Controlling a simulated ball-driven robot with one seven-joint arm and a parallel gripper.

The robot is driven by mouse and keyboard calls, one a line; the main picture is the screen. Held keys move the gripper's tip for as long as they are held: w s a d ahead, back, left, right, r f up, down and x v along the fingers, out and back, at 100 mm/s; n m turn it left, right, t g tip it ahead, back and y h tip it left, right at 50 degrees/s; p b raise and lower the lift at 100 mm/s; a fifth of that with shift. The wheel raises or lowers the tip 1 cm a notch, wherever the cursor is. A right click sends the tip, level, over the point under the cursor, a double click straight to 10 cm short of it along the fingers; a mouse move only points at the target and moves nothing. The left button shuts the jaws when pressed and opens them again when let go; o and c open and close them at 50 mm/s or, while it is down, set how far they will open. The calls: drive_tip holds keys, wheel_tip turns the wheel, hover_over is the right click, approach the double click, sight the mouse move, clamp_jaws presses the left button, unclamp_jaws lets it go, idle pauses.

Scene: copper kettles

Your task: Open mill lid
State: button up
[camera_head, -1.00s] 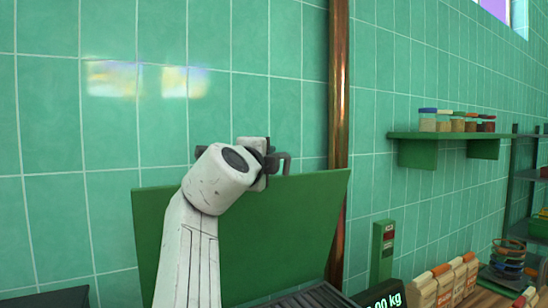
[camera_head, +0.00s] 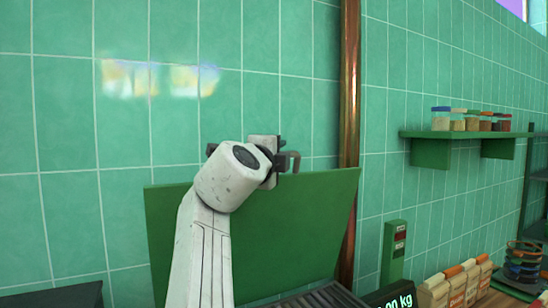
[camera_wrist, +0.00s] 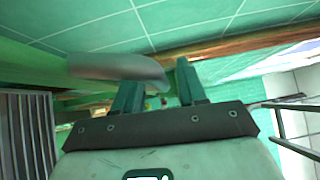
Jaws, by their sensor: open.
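The green mill lid (camera_head: 290,220) stands raised and leans back near the tiled wall, behind my arm. The dark slatted top of the mill (camera_head: 325,297) shows below it. My gripper (camera_head: 284,160) is at the lid's upper edge, partly hidden by my wrist; I cannot tell whether it touches the lid. In the wrist view my gripper (camera_wrist: 158,88) has its two fingers apart, with nothing clearly held between them. A blurred grey bar (camera_wrist: 118,68) crosses in front of the left finger there. Dark slats (camera_wrist: 25,135) show at the left of that view.
A copper pipe (camera_head: 349,110) runs up the wall just right of the lid. A green post (camera_head: 393,253), a scale display (camera_head: 392,300) and pale blocks (camera_head: 455,285) stand at lower right. A green shelf (camera_head: 460,136) with several jars (camera_head: 470,121) is on the right wall.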

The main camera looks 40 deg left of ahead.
drive_tip(key=b+v, duration=0.5)
drive_tip(key=v, duration=0.5)
drive_tip(key=shift+s, duration=0.4)
drive_tip(key=shift+d, duration=0.1)
